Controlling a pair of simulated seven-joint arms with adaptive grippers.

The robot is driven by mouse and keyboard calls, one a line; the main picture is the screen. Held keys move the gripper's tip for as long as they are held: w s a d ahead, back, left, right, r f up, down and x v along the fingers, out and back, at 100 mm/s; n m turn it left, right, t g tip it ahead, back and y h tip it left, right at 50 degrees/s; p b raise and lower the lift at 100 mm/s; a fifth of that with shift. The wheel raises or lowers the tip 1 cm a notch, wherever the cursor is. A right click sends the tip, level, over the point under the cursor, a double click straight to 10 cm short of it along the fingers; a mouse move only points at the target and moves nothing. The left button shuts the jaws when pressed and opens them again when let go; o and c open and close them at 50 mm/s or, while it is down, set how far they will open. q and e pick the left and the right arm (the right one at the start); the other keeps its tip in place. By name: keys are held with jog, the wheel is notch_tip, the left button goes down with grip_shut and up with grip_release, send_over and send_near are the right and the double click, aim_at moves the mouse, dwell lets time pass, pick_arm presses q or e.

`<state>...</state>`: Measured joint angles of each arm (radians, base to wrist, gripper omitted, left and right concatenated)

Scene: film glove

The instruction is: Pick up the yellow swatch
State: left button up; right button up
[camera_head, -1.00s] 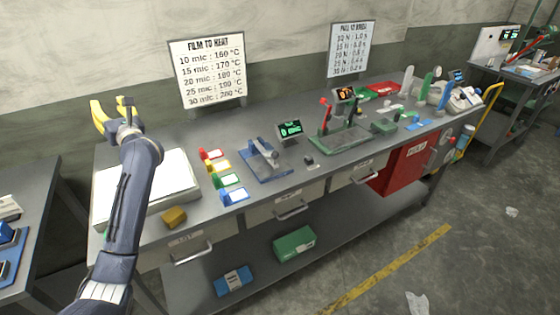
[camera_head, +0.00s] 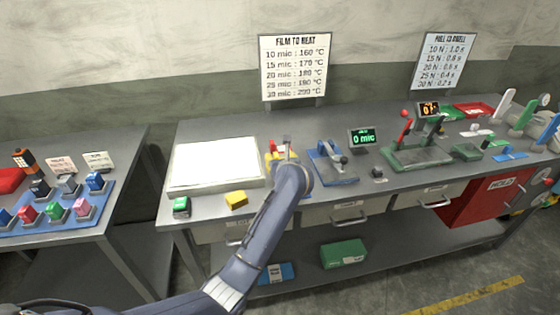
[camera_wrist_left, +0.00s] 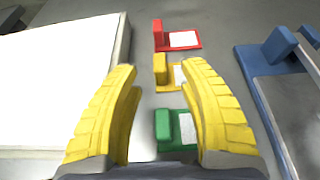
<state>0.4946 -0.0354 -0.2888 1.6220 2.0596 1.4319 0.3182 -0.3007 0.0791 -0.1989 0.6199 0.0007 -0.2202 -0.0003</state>
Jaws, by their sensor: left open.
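The yellow swatch (camera_wrist_left: 162,72) is a small yellow block on a flat base with a white card, in the left wrist view. It lies in a row between the red swatch (camera_wrist_left: 158,36) and the green swatch (camera_wrist_left: 166,130). My left gripper (camera_wrist_left: 160,67) is open and empty, with its yellow fingertips to either side of the yellow swatch in that picture. How high the tips are above it is hard to tell. In the head view my left gripper (camera_head: 279,152) is over the swatch row and hides most of it. My right gripper is not in view.
A large white plate (camera_head: 215,163) lies left of the swatches. A blue device (camera_head: 331,162) stands close on their right, beside a display (camera_head: 363,138). A yellow block (camera_head: 237,199) and a green item (camera_head: 181,206) sit near the bench's front edge.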

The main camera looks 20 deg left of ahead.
aim_at(277, 156)
pick_arm(q)
jog(key=shift+x, duration=2.55)
jog(key=shift+c, duration=0.2)
grip_shut()
